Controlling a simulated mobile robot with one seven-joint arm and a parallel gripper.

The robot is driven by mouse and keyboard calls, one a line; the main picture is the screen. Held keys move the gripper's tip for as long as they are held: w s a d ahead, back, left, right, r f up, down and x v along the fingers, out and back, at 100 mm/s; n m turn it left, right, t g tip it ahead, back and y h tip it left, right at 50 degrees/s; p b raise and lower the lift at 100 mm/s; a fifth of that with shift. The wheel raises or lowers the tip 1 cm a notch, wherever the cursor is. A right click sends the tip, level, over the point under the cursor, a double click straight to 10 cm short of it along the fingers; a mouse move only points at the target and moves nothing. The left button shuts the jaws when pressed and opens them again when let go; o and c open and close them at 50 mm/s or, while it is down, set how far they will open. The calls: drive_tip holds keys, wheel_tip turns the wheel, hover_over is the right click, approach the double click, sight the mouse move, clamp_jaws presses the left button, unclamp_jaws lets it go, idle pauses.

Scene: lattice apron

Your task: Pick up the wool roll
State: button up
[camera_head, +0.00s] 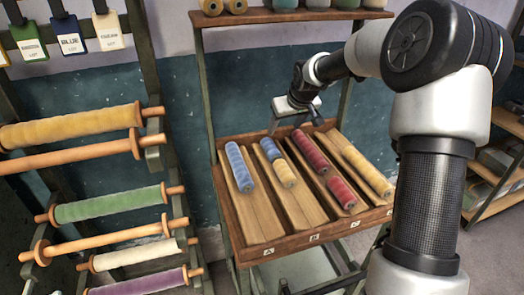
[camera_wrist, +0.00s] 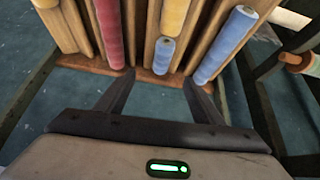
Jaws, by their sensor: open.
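Wool rolls lie in the sloped slots of a wooden rack. A blue wool roll (camera_head: 240,167) is in the leftmost slot; it also shows at the right in the wrist view (camera_wrist: 225,45). The second slot holds a short blue roll (camera_head: 270,149) above a yellow roll (camera_head: 285,173). The third slot holds red rolls (camera_head: 310,152), and the rightmost holds yellow rolls (camera_head: 366,168). My gripper (camera_head: 290,122) is open and empty above the rack's back edge, near the second slot. In the wrist view the short blue roll (camera_wrist: 164,55) shows beyond the gap between my fingertips (camera_wrist: 159,78).
The rack (camera_head: 253,215) has lettered labels along its front edge. A shelf with spools (camera_head: 285,15) is above it. At left, a stand holds coloured rolls on rods (camera_head: 108,204), with hanging tags (camera_head: 70,36) above. The space over the rack's front half is clear.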

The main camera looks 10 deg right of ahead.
sight(271, 145)
drive_tip(key=shift+m, duration=0.3)
drive_tip(key=x, duration=0.5)
drive_tip(key=p+x, duration=0.1)
drive_tip(key=x, duration=0.5)
drive_tip(key=a+x, duration=0.1)
drive_tip(key=x, duration=0.5)
drive_tip(key=shift+w+r+p, duration=0.1)
drive_tip(key=shift+w+p, duration=0.3)
drive_tip(key=shift+w, duration=0.1)
drive_tip(key=shift+c, duration=0.5)
drive_tip(key=c, duration=1.1)
